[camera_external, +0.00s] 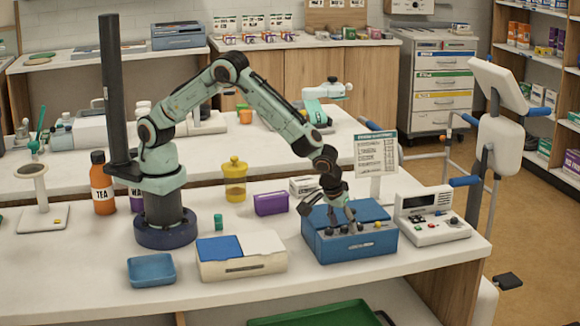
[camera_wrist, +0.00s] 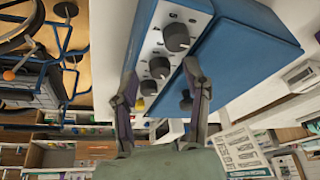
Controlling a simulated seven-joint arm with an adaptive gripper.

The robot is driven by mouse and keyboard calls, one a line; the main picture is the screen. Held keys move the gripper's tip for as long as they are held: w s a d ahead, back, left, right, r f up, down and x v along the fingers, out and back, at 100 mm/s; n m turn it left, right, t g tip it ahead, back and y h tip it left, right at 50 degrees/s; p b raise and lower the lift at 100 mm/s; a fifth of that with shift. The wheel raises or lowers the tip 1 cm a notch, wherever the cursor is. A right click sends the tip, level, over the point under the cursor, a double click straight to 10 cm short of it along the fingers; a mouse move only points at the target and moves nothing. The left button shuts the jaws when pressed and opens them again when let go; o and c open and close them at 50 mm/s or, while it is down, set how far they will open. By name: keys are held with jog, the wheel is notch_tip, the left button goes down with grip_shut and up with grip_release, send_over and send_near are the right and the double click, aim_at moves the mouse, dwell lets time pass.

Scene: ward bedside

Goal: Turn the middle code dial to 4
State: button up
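The blue code box (camera_external: 352,245) stands on the counter at the right of my arm. In the wrist view its pale panel carries three dark round dials in a row. The middle dial (camera_wrist: 159,68) lies between one dial (camera_wrist: 176,37) above it and another (camera_wrist: 148,87) below it. My gripper (camera_external: 344,220) points down over the panel. In the wrist view my gripper (camera_wrist: 162,72) has its fingers apart, one on each side of the middle dial, with visible gaps. I cannot tell their height above it. The dial settings are too small to read.
A white device with a screen (camera_external: 432,215) stands close to the right of the box. A purple box (camera_external: 271,203) and a white box with a blue lid part (camera_external: 242,265) stand to the left. A sign (camera_external: 376,154) rises behind. A dark knob (camera_wrist: 186,101) sits on the box's blue side.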

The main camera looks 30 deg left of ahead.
jog(key=shift+d+n+y, duration=0.15)
jog(key=shift+n+y, duration=0.25)
jog(key=shift+n, duration=0.8)
jog(key=v, duration=0.7)
jog(key=shift+w+r, duration=0.15)
jog(key=shift+w, duration=0.05)
jog(key=w+a+r+n, duration=0.3)
jog(key=w+a+r, duration=0.1)
jog(key=w, duration=0.4)
jog(key=w+a+r+n, duration=0.2)
jog(key=w+a+r, duration=0.15)
jog(key=w, duration=0.55)
jog(key=w+a+r+n, duration=0.2)
jog(key=w+a+r, duration=0.1)
jog(key=a, duration=0.4)
jog(key=w+a+r+n, duration=0.2)
jog(key=w+a+r, duration=0.2)
jog(key=a, duration=0.3)
jog(key=shift+w+a, duration=0.35)
jog(key=shift+w, duration=0.05)
